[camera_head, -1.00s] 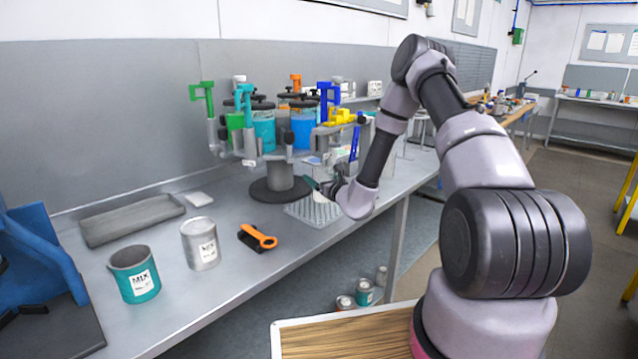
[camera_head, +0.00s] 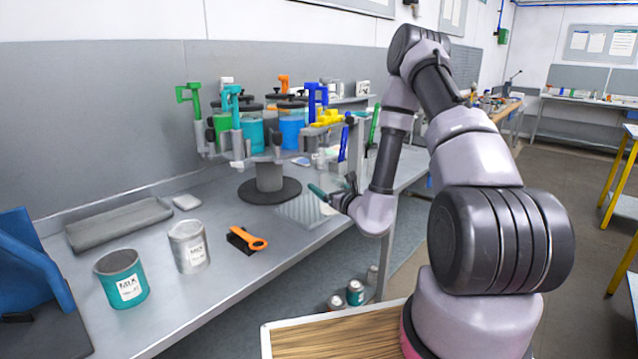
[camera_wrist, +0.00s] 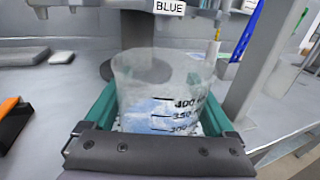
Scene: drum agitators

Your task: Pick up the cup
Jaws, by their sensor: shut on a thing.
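The cup is a clear measuring beaker (camera_wrist: 160,95) with black volume marks, upright in the middle of the wrist view. The teal fingers of my gripper (camera_wrist: 160,110) lie on its left and right sides, shut on it. In the head view my gripper (camera_head: 322,192) is near the bench's front edge, beside the perforated tray (camera_head: 298,212). The cup is too clear and small to make out there. I cannot tell whether its base is clear of the surface below.
The drum agitator stand (camera_head: 270,178) with coloured clamps is behind my gripper. A teal MIX can (camera_head: 122,280), a metal can (camera_head: 188,247) and an orange-handled tool (camera_head: 247,241) stand or lie on the left. A grey post (camera_wrist: 262,70) rises close right of the cup.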

